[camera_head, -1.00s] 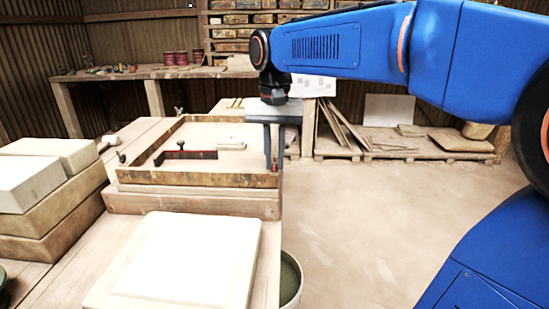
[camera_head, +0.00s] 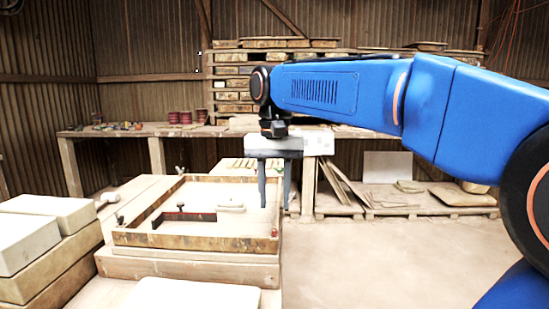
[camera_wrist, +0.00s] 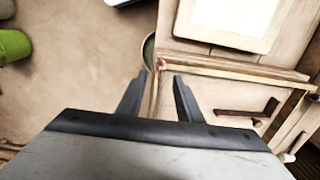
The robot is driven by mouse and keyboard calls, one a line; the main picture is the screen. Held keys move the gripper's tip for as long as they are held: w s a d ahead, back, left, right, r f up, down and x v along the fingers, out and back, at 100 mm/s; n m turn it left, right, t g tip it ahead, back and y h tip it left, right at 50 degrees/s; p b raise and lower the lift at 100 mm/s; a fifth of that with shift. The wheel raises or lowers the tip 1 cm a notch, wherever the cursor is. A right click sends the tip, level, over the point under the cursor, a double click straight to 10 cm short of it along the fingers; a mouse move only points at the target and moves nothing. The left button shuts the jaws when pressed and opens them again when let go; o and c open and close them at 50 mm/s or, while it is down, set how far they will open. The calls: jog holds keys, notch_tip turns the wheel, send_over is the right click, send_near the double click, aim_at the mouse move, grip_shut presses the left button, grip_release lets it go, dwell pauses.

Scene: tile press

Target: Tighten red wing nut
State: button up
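The red wing nut (camera_head: 275,233) is a small red piece at the near right corner of the wooden frame (camera_head: 190,241). It also shows in the wrist view (camera_wrist: 161,64), just past the fingertips and between their lines. My gripper (camera_head: 275,206) is open and empty, pointing down above that corner. In the wrist view its two dark fingers (camera_wrist: 160,80) stand apart with a gap between them. The fingertips look clear of the nut. The nut is too small to tell which way its wings point.
A dark bracket with a red side (camera_head: 183,215) and a pale handle-like piece (camera_head: 231,206) are inside the frame. Pale blocks (camera_head: 48,210) are stacked at left. A pale slab (camera_head: 190,294) is in front. Open floor lies to the right.

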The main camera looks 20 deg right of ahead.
notch_tip(320, 180, up, 10)
jog(key=shift+r, duration=0.2)
dwell(0.5)
jog(key=s+d+f+n+t, duration=0.1)
jog(key=s+d+f, duration=0.1)
jog(key=s+f, duration=0.4)
jog(key=s+d+f+n+t, duration=0.2)
jog(key=s+f, duration=0.5)
jog(key=f, duration=0.9)
jog(key=s+d+f+n+t, duration=0.1)
jog(key=s+d+f, duration=0.2)
jog(key=s+f, duration=0.4)
notch_tip(320, 180, down, 4)
jog(key=shift+f+n+t, duration=0.15)
jog(key=shift+n+t, duration=0.15)
jog(key=shift+t, duration=0.1)
